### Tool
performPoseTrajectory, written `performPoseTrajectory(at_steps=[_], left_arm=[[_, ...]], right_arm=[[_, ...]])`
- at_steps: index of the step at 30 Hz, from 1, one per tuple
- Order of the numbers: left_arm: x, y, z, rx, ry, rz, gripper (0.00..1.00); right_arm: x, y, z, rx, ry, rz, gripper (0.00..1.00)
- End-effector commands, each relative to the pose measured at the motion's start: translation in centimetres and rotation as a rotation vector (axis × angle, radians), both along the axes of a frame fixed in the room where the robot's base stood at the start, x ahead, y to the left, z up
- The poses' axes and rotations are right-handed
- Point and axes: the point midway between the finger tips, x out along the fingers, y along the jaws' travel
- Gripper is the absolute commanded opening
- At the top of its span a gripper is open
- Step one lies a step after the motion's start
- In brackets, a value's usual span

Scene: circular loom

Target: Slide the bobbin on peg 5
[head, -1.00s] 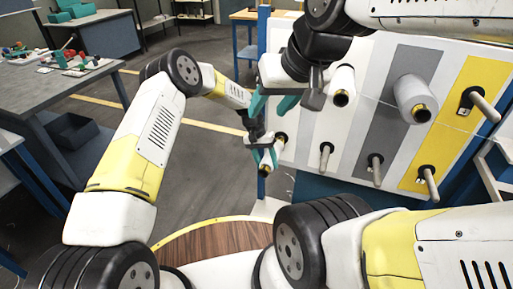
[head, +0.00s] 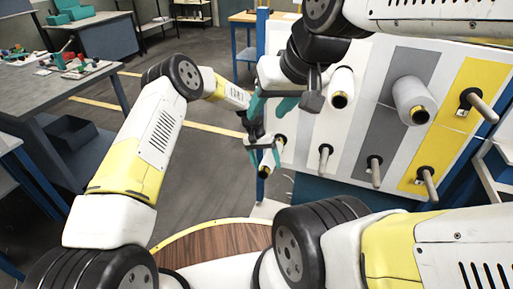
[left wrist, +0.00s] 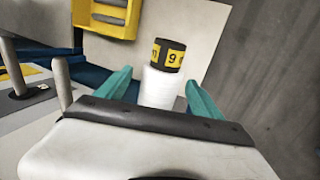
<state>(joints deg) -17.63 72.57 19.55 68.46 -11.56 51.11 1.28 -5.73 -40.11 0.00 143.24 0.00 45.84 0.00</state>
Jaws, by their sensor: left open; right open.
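A white bobbin (head: 268,160) with a gold-rimmed dark end is at the lower left of the panel, in front of a dark peg base (head: 281,140). How far it sits on that peg is hidden. My left gripper (head: 264,150) is open, with its teal fingers on either side of the bobbin. In the left wrist view the white bobbin (left wrist: 160,88) stands between the open fingers, topped by a black and yellow numbered band. Contact cannot be told. Peg numbers are unreadable in the head view.
The striped panel (head: 304,118) holds two more bobbins, one white (head: 341,85) and one larger (head: 413,98). Bare pegs (head: 325,158) stick out along the lower row, with another at the upper right (head: 478,103). A round wooden top (head: 215,243) lies below. Floor left of the panel is clear.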

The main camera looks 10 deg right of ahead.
Motion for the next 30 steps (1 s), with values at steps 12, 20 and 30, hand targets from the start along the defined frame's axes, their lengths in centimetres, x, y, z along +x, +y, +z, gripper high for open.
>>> performPoseTrajectory(at_steps=[12,20,30], left_arm=[[1.2,1.0,4.3,0.0,-0.003,0.002,0.77],[1.8,1.7,7.1,-0.001,-0.001,0.0,0.77],[1.8,1.8,7.4,0.0,0.0,0.0,0.77]], right_arm=[[0.0,0.0,0.0,0.0,0.0,0.0,0.47],[0.0,0.0,0.0,0.0,0.0,0.0,0.47],[0.0,0.0,0.0,0.0,0.0,0.0,0.47]])
